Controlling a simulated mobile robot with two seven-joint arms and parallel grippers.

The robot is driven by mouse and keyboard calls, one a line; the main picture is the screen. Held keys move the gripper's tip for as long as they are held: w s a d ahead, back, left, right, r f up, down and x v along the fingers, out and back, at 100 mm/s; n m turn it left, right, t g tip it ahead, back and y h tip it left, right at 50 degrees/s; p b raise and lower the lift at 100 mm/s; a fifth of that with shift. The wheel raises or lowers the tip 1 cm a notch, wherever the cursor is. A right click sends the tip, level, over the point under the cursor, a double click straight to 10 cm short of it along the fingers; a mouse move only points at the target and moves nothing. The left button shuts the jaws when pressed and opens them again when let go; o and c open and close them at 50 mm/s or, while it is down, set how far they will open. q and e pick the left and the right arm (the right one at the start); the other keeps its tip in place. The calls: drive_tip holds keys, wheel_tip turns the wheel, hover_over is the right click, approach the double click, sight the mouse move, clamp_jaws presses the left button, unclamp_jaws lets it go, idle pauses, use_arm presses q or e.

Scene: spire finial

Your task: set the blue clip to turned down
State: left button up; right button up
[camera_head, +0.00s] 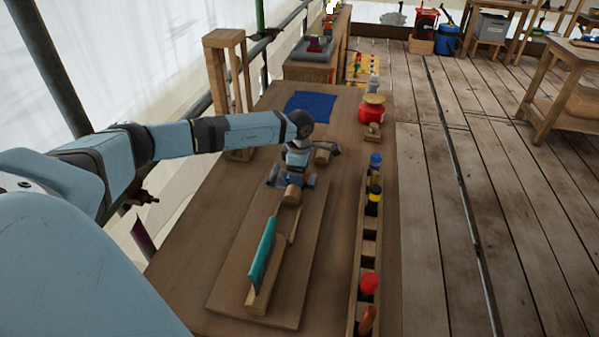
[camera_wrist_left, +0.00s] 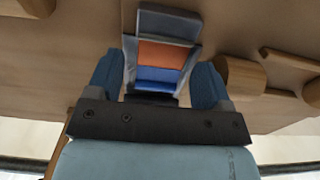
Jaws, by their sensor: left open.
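My left gripper (camera_head: 290,181) points down over the far end of a wooden board (camera_head: 222,290) on the workbench. In the left wrist view, its two blue-padded fingers (camera_wrist_left: 157,84) are apart. Between them is a grey-framed piece with an orange panel (camera_wrist_left: 162,55) and a blue panel (camera_wrist_left: 158,77), which I take as the blue clip. There is a gap to the fingers, and I cannot tell whether either one touches it. In the head view the gripper hides this piece, so its tilt is unclear. My right gripper is not in view.
A wooden block with a teal strip (camera_head: 263,252) stands on the near board. A rack with red, yellow and blue tools (camera_head: 370,235) runs along the right edge. A blue mat (camera_head: 310,106) and a red pot (camera_head: 371,110) are farther back. A wooden post frame (camera_head: 225,80) stands left.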

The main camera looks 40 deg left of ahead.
use_arm(q)
drive_tip(key=c, duration=0.9)
drive_tip(key=shift+s+a+f+h+b, duration=0.15)
drive_tip(key=shift+f+h+b, duration=0.3)
drive_tip(key=shift+b, duration=0.35)
drive_tip(key=shift+t+h, duration=0.25)
drive_tip(key=shift+t, duration=0.15)
drive_tip(key=shift+r, duration=0.2)
drive_tip(key=o, duration=0.9)
drive_tip(key=shift+r, duration=0.4)
wheel_tip(320, 180, up, 13)
drive_tip(key=a, duration=0.1)
drive_tip(key=shift+s+a, duration=0.4)
drive_tip(key=shift+s, duration=0.05)
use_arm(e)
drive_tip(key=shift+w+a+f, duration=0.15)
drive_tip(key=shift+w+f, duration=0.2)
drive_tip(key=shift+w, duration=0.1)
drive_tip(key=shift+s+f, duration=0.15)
